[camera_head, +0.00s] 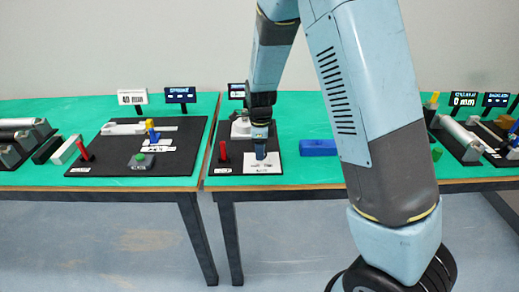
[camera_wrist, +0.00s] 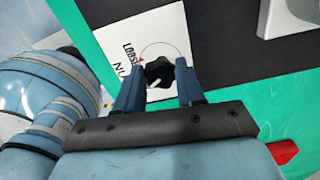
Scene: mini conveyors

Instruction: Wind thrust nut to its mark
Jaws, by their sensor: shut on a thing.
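The thrust nut shows in the wrist view as a black lobed knob (camera_wrist: 158,72) with a white pointer line. It sits on a white card (camera_wrist: 113,42) with a thin printed circle around the knob, a small red mark at the circle's left and lettering partly reading "LOOSE" and "NU". My gripper (camera_wrist: 160,92) has its two blue fingers on either side of the knob, shut on it. In the head view my gripper (camera_head: 261,153) points down over the white card (camera_head: 249,167); the knob is hidden there.
A red handle (camera_head: 223,151) stands left of my gripper on the black board (camera_head: 213,165); a grey-white fixture (camera_head: 240,129) is behind. A blue block (camera_head: 318,147) lies right on the green tabletop (camera_head: 300,175). Another board (camera_head: 106,170) with fixtures is on the left table.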

